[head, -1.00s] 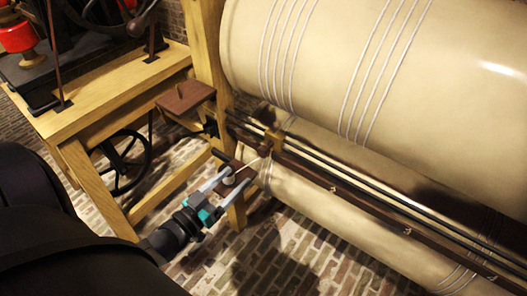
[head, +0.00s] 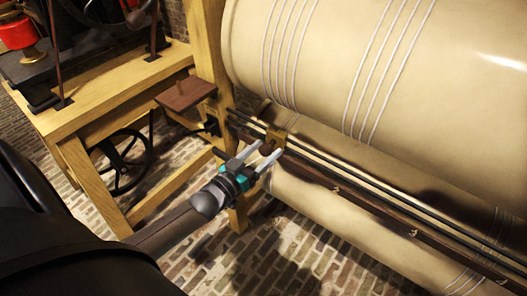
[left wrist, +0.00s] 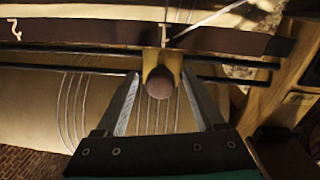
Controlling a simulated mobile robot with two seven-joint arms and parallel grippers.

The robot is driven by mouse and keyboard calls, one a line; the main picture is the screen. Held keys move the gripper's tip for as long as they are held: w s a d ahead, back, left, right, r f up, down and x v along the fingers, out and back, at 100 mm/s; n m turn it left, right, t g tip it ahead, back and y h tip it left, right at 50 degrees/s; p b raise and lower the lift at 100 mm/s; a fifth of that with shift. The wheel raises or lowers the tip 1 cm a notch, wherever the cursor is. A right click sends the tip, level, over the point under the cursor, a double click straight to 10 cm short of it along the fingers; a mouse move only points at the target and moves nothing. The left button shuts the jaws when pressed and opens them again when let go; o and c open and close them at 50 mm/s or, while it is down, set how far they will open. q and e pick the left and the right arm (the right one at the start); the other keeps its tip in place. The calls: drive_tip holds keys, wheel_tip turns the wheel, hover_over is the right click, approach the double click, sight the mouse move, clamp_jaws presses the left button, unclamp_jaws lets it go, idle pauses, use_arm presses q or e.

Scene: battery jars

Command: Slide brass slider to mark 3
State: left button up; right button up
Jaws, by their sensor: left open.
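The brass slider (head: 277,134) sits near the left end of the dark rods in front of the cream drums. It shows in the left wrist view (left wrist: 165,62) with a round brown knob (left wrist: 160,83) facing the camera. My left gripper (head: 270,152) is open at the slider. In the left wrist view its two fingers (left wrist: 160,78) stand on either side of the knob, with gaps visible. A brown mark strip (left wrist: 90,32) runs along the rods. A pale stroke mark (left wrist: 165,36) lies by the slider and a mark like a 2 (left wrist: 14,30) farther left.
The large cream upper drum (head: 400,70) hangs above the rods. A wooden post (head: 209,50) and frame stand left of the slider, with a small brown shelf (head: 186,94). The rods run clear toward the lower right in the head view.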

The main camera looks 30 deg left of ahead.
use_arm(q)
clamp_jaws()
idle(0.5)
idle(0.8)
